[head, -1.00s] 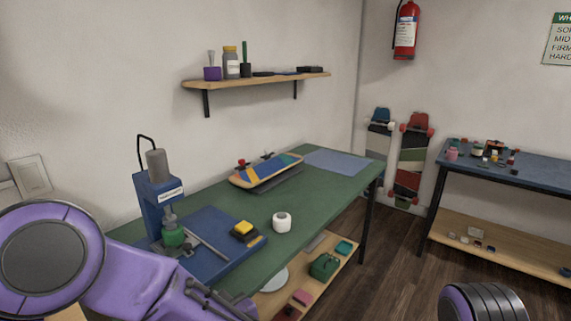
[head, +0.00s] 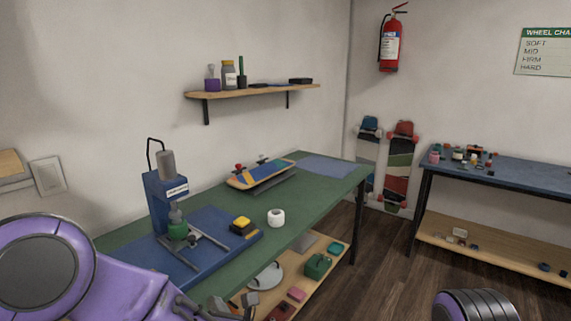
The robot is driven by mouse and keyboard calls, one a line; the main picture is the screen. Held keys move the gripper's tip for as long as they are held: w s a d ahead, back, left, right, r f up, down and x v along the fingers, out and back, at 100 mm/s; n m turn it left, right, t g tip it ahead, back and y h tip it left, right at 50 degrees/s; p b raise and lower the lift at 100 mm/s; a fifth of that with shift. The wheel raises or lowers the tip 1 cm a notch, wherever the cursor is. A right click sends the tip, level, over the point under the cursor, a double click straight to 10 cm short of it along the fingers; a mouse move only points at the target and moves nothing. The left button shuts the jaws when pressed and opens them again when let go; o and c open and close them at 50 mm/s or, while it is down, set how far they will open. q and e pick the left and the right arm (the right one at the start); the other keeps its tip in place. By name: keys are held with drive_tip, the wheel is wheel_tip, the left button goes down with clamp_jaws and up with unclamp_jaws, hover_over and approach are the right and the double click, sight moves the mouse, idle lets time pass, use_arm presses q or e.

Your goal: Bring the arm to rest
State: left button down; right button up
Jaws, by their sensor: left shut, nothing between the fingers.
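My left arm, purple and grey, comes in at the lower left. My left gripper (head: 218,306) is at the bottom of the head view, in front of the near edge of the green workbench (head: 318,203). Its fingers are shut with nothing between them. A rounded purple and black part of my own body shows at the bottom right. My right gripper is not in view.
On the workbench are a blue press (head: 160,200), a yellow-black block (head: 242,226), a white tape roll (head: 276,218) and a skateboard deck (head: 263,173). A lower shelf (head: 318,280) holds a green box (head: 318,266). A blue-topped table (head: 510,173) stands right, with wooden floor between.

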use_arm(q)
drive_tip(key=s+a+f+m+g+h+p, duration=0.1)
drive_tip(key=s+a+f+m+g+h, duration=0.3)
drive_tip(key=f+m, duration=0.65)
drive_tip(key=s+a+f+m+h+p, duration=0.1)
drive_tip(key=s+a+f+m+h, duration=0.1)
drive_tip(key=s+f+m, duration=0.8)
drive_tip(key=s+a+f+m+g, duration=0.3)
drive_tip(key=s+a, duration=0.1)
drive_tip(key=s, duration=0.4)
drive_tip(key=s+a+f+m+g+y+p, duration=0.1)
drive_tip(key=s+a+f+m+g, duration=0.2)
drive_tip(key=s, duration=0.5)
drive_tip(key=a+m, duration=0.1)
drive_tip(key=a, duration=0.1)
drive_tip(key=shift+a, duration=0.3)
drive_tip(key=shift+w+m, duration=0.1)
drive_tip(key=shift+m, duration=0.15)
